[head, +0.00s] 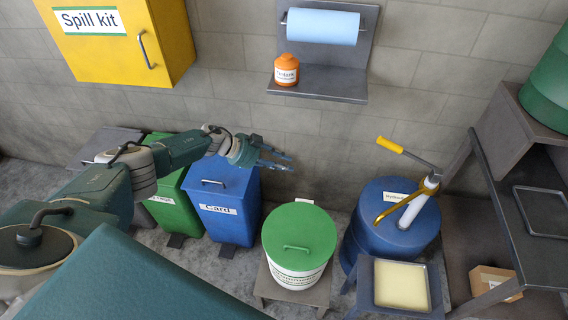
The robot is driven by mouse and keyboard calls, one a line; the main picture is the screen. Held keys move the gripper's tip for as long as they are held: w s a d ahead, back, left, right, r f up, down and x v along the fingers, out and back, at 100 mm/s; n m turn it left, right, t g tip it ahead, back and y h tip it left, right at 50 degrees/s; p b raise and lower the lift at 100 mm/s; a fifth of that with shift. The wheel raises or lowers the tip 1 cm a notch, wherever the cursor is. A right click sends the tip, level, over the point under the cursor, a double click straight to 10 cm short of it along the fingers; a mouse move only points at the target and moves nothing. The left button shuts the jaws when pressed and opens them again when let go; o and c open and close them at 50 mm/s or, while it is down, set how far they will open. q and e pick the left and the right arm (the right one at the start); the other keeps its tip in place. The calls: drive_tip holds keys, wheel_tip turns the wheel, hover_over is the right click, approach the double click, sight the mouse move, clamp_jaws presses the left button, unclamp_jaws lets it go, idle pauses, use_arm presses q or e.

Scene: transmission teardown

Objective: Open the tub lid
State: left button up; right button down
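The tub (296,277) is white with dark print and stands on a low grey stand. Its round green lid (299,237) sits on top, with a small bar handle (297,248) on it. The lid looks closed. My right gripper is not in view.
A blue Card bin (222,205) and a green bin (172,205) stand left of the tub. A blue drum (388,220) with a yellow-handled pump stands to its right. A tray (401,286) is in front of the drum. A wall shelf (318,83) holds an orange bottle (286,70).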

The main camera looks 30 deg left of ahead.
use_arm(q)
drive_tip(key=shift+w+d+f, duration=0.1)
drive_tip(key=v, duration=1.2)
idle(0.4)
